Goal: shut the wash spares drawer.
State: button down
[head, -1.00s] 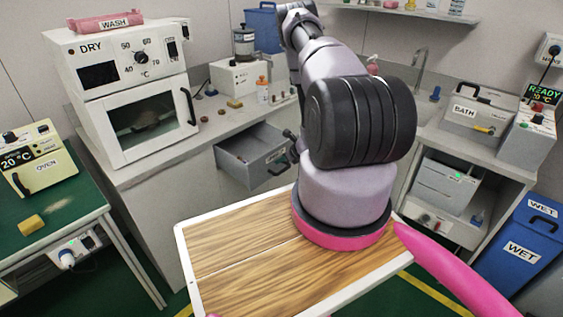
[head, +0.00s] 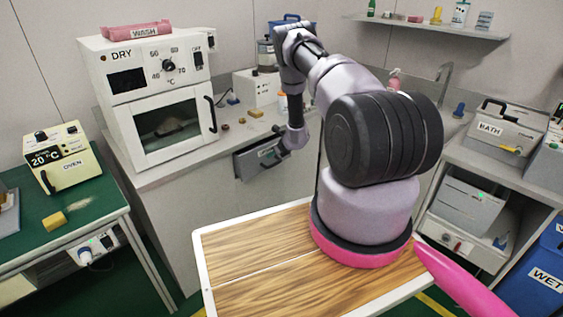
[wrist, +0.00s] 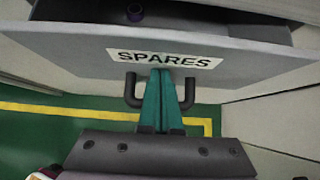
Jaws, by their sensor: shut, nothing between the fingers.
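The spares drawer (head: 250,162) is a grey drawer under the counter, in the middle of the head view. In the wrist view its front (wrist: 80,42) bears a label reading SPARES and a dark handle (wrist: 131,92). My gripper (wrist: 160,74) is shut and empty. Its teal fingertips are at the drawer front, between the two handle posts and just below the label. I cannot tell whether they touch. In the head view my arm partly hides the drawer's right side.
The counter (head: 195,160) above the drawer carries a DRY oven (head: 165,125) and small loose items. A green bench (head: 90,225) with a yellow oven stands at the left. A BATH unit (head: 490,130) is at the right. My wooden-topped base stands before the cabinet.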

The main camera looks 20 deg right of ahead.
aim_at(267, 148)
jog(key=w, duration=0.2)
jog(key=w+a, duration=0.1)
jog(key=shift+w+a, duration=0.2)
jog(key=shift+w, duration=0.2)
jog(key=shift+w+a+r, duration=0.1)
jog(key=shift+w, duration=0.15)
